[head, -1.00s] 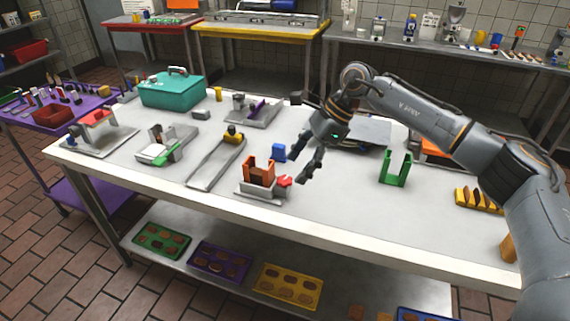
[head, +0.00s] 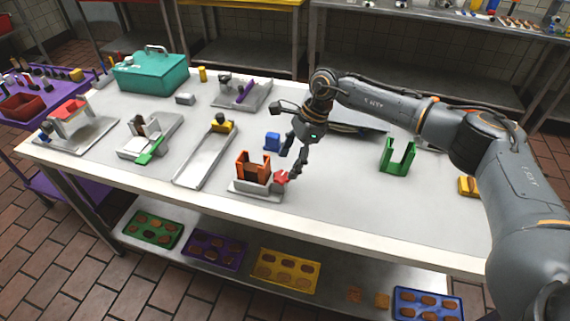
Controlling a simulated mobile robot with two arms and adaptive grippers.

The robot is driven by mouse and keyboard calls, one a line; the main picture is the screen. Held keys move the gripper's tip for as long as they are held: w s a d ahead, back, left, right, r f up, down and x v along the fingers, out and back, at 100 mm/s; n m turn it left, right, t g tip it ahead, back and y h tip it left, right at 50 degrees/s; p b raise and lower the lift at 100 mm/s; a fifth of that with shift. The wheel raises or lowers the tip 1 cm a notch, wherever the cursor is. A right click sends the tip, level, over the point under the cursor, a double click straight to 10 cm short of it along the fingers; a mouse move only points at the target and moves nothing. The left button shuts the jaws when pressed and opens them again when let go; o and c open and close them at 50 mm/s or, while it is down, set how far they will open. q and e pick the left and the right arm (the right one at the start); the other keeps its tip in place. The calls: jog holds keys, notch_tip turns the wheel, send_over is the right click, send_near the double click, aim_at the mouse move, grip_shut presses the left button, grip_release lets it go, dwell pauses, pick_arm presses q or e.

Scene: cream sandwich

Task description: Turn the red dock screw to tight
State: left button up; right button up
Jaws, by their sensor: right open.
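The red dock screw (head: 281,177) is a small red knob on the right side of the orange dock (head: 254,165). The dock stands on a grey base plate (head: 258,194) near the front edge of the table. My right gripper (head: 291,166) is open, its fingers pointing down at the screw from above right. One finger is very close to the screw or overlaps it in the picture; I cannot tell whether they touch. My left gripper is not in view.
A blue block (head: 272,141) stands just behind the dock. A long tray with a yellow block (head: 221,124) lies to the left. A green U-shaped holder (head: 398,156) stands to the right. The table top (head: 340,205) between and in front is clear.

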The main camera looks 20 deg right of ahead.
aim_at(282, 175)
jog(key=shift+x, duration=1.1)
jog(key=shift+a+f, duration=0.15)
jog(key=shift+f, duration=0.15)
jog(key=shift+f+p, duration=0.25)
jog(key=shift+p, duration=0.05)
jog(key=c, duration=1.2)
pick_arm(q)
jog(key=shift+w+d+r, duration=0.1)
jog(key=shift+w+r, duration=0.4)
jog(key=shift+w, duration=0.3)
pick_arm(e)
jog(key=shift+o, duration=0.2)
jog(key=shift+s, duration=0.1)
